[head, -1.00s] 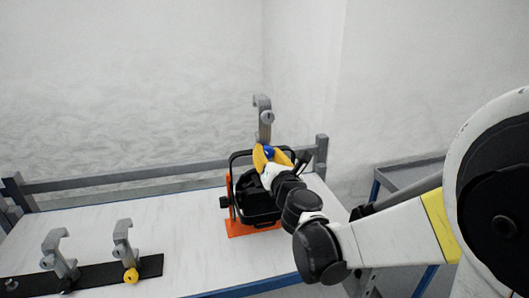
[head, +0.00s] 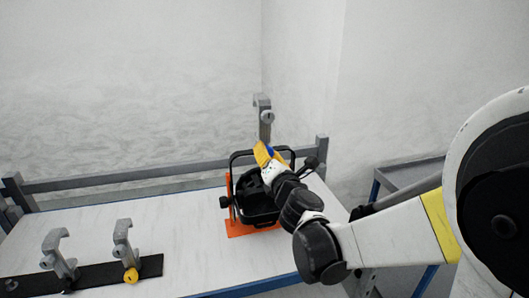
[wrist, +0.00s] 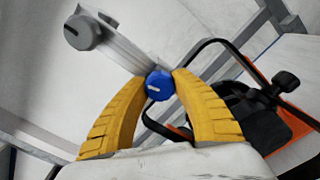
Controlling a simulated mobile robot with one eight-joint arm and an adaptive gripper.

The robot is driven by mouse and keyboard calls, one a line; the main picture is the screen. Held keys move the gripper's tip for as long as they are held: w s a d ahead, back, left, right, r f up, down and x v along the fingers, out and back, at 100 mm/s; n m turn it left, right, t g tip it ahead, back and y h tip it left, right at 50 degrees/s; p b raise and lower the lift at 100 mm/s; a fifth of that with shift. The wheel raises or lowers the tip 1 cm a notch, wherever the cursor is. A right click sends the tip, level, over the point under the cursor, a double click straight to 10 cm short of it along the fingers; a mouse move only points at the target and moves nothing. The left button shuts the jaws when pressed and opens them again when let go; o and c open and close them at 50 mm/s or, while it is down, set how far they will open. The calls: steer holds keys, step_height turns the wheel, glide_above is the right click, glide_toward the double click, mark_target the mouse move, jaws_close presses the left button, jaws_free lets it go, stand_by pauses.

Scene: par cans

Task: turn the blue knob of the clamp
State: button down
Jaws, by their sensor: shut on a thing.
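The clamp (head: 263,118) is a grey upright piece with a hooked top, standing behind the black-framed par can. In the wrist view its grey bar (wrist: 125,48) runs diagonally, and the blue knob (wrist: 159,86) is at its lower end. The knob has a pale mark on its face that lies nearly level in the picture. My gripper (wrist: 161,77) has its yellow fingertips on both sides of the knob and is shut on it. In the head view my gripper (head: 269,154) hides most of the knob.
The par can (head: 258,212) with its orange plate stands just below the clamp, its black bracket close to my gripper. Two more grey clamps (head: 122,243) stand on a black strip at the left. A grey rail (head: 130,180) runs behind the white table. The table's middle is clear.

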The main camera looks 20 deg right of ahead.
steer(key=c, duration=1)
jaws_free()
steer(key=s, duration=1.2)
